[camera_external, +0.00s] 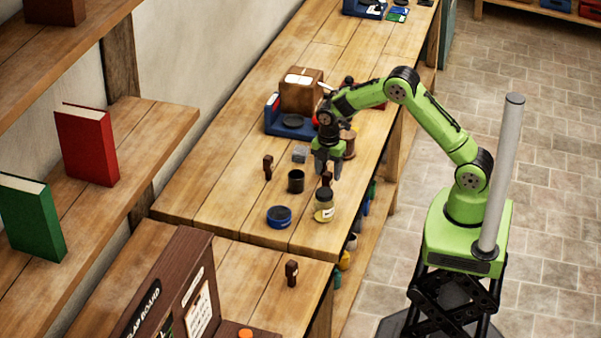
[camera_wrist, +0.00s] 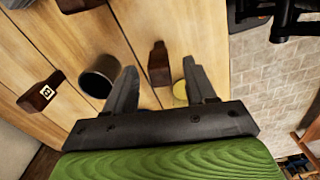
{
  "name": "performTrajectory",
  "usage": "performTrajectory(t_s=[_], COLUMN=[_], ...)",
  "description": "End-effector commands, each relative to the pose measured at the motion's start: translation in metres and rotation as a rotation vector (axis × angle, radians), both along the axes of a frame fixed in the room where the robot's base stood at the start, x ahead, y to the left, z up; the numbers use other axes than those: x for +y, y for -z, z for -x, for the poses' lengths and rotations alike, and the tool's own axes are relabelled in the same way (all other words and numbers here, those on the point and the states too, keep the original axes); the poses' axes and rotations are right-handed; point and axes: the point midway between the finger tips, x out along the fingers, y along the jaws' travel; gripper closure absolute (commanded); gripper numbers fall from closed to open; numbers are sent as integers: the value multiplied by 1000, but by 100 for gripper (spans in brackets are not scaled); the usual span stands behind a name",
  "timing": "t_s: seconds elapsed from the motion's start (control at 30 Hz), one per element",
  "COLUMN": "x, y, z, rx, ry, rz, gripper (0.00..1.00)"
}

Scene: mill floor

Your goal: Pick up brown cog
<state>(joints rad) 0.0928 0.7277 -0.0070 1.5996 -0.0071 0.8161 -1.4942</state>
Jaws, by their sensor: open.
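No toothed outline shows on any brown thing, so I cannot tell for sure which one is the cog. A small dark brown piece (camera_external: 327,178) stands on the bench under my gripper (camera_external: 327,172). In the wrist view this brown piece (camera_wrist: 159,65) lies ahead, between the lines of the two fingers of my gripper (camera_wrist: 163,82). My gripper is open and empty, pointing down above the bench. A similar brown piece (camera_external: 268,167) stands to the left, and another (camera_external: 292,273) stands on the nearer bench. A brown spool-like thing (camera_external: 348,145) is partly hidden behind my gripper.
A black cup (camera_external: 296,182) and a yellow-labelled jar (camera_external: 324,208) stand close to my gripper. A blue tin (camera_external: 279,217) is nearer the front. A grey block (camera_external: 300,154), blue bin (camera_external: 290,128) and cardboard box (camera_external: 301,92) are behind. The bench's left side is clear.

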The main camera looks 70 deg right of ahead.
Motion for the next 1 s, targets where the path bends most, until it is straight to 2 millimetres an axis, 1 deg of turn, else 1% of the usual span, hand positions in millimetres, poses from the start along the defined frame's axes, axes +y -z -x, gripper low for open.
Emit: performTrajectory(t_s=[0.03,0.17,0.3,0.4,0.63,0.9,1.0], x=[0,1,3,3,3,3,3], y=[7,22,50,62,63,63,63], z=[0,0,-1,-1,-2,-2,-2], rx=[0,1,2,0,-2,-2,-2], ry=[0,1,1,1,1,1,1], rz=[0,0,0,0,0,0,0], gripper=[45,45,45,45,45,86,99])
